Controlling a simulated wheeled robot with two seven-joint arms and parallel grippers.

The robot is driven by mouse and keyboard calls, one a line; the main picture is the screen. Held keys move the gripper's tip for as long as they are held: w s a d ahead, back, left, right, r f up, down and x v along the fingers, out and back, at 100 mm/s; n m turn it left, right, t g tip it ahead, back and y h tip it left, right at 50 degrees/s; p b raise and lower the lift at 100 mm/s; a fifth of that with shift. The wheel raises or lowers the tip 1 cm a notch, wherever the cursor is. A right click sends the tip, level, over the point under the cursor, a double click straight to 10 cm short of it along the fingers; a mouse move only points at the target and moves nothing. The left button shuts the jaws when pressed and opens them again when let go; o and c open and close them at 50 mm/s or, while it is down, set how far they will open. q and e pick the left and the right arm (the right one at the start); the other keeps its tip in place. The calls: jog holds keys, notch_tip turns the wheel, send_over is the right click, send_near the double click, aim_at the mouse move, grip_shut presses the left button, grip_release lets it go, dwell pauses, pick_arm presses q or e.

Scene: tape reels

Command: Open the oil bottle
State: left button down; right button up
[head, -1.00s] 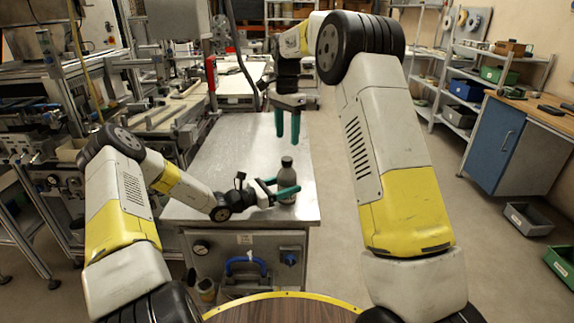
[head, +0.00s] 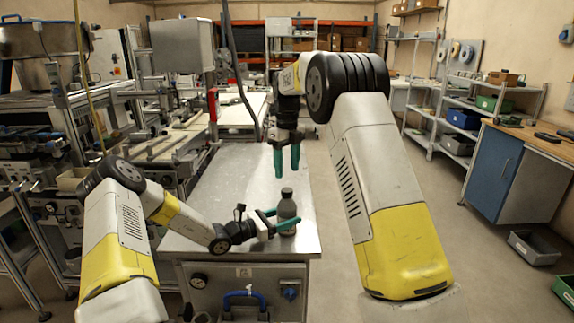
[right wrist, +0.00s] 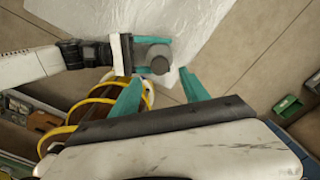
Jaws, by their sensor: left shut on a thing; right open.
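The oil bottle (head: 287,212), grey-green with a dark cap (head: 287,192), stands upright near the front right edge of the metal table. My left gripper (head: 283,219) is shut on the bottle's body from the left. My right gripper (head: 287,174) points down just above the cap, its teal fingers apart and empty. In the right wrist view the bottle's cap (right wrist: 159,65) shows from above, just beyond and between the right gripper's open fingertips (right wrist: 160,76). The left gripper's fingers (right wrist: 152,40) lie on either side of the bottle there.
The metal table (head: 215,205) is bare around the bottle. Machinery with rails (head: 165,140) stands close to its left. A blue cabinet (head: 495,170) and shelves stand to the right across open floor. Grey (head: 532,246) and green bins lie on the floor.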

aim_at(287, 190)
notch_tip(287, 190, down, 7)
jog(key=shift+f, duration=0.15)
dwell(0.4)
